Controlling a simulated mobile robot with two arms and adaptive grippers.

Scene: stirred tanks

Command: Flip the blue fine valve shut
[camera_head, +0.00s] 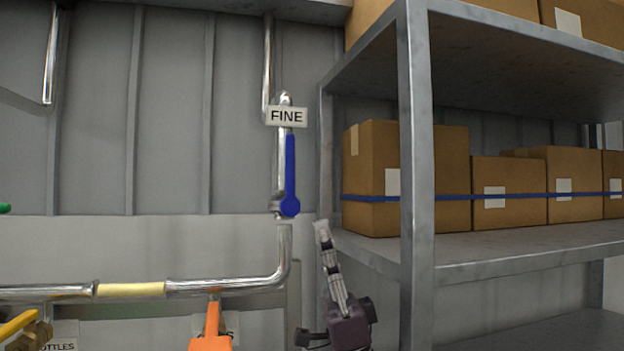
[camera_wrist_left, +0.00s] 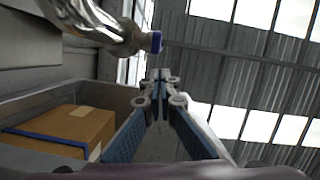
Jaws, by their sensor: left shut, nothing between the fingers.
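The blue fine valve handle (camera_head: 290,175) stands upright along a vertical steel pipe, under a white sign reading FINE (camera_head: 286,116). Its round blue hub is at the lower end. My left gripper (camera_head: 322,230) is shut and empty, pointing up, just right of and slightly below the hub, apart from it in the head view. In the left wrist view the closed fingertips (camera_wrist_left: 159,76) are close to a small blue part (camera_wrist_left: 156,42) at the end of the shiny pipe fitting. The gap in depth is hard to tell. My right gripper is not in view.
A grey metal shelf (camera_head: 417,150) with cardboard boxes (camera_head: 505,190) and a blue strap stands close on the right. A horizontal pipe (camera_head: 220,286) with a yellow band runs below left. An orange handle (camera_head: 211,325) and yellow handle (camera_head: 18,322) sit low.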

